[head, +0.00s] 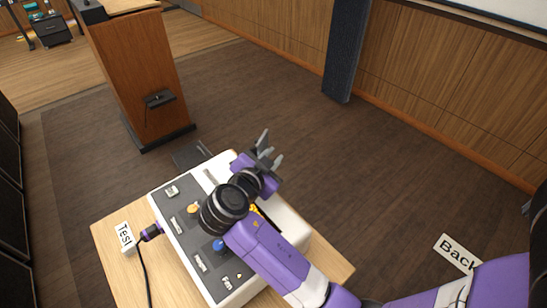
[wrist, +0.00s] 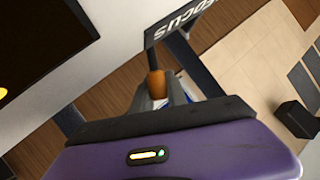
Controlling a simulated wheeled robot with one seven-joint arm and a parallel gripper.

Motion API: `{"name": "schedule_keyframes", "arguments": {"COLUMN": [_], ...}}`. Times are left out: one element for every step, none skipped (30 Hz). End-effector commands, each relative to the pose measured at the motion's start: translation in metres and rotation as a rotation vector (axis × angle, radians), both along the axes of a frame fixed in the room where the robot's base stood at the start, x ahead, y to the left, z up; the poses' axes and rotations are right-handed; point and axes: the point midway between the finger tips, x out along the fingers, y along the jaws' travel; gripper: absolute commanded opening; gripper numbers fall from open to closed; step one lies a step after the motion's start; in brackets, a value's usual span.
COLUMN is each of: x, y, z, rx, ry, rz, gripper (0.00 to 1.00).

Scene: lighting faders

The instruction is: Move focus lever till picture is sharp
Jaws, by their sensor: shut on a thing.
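The focus lever shows in the wrist view as an orange-brown knob (wrist: 156,84) between my fingers. A dark plate lettered FOCUS (wrist: 176,22) is just beyond it. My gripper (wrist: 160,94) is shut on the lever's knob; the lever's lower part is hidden. In the head view my gripper (head: 268,150) is at the far edge of the white projector-like console (head: 287,232). The lever cannot be made out there, behind my gripper. Only the lower edge of a pale screen (head: 510,12) shows at the top right, so the picture's sharpness cannot be told.
The console's dark panel (head: 182,204) carries sliders, an orange knob (head: 193,209) and a blue knob (head: 219,245). It stands on a wooden table (head: 108,232) with a Test label (head: 125,237) and a cable. A wooden lectern (head: 140,75) stands beyond.

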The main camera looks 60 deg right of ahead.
Motion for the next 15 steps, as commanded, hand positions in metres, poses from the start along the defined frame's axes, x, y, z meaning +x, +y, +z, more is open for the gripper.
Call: {"name": "schedule_keyframes", "arguments": {"x": [0.005,0.008,0.010,0.012,0.013,0.015,0.015,0.016,0.016,0.016,0.016,0.016,0.016,0.016,0.016], "y": [-0.001,-0.001,-0.002,-0.002,-0.003,-0.003,-0.003,-0.003,-0.003,-0.004,-0.003,-0.003,-0.003,-0.003,-0.003], "z": [0.007,0.007,0.008,0.008,0.008,0.008,0.008,0.007,0.007,0.006,0.006,0.006,0.006,0.006,0.006], "rx": [0.011,0.017,0.025,0.030,0.034,0.040,0.042,0.045,0.046,0.047,0.047,0.047,0.047,0.047,0.047], "ry": [0.033,0.055,0.082,0.101,0.117,0.134,0.144,0.152,0.157,0.160,0.160,0.160,0.160,0.160,0.159], "rz": [0.000,0.001,0.001,0.002,0.002,0.002,0.002,0.002,0.003,0.003,0.003,0.003,0.003,0.003,0.003], "gripper": [0.00,0.00,0.00,0.00,0.00,0.00,0.00,0.00,0.00,0.00,0.00,0.00,0.00,0.00,0.00]}}
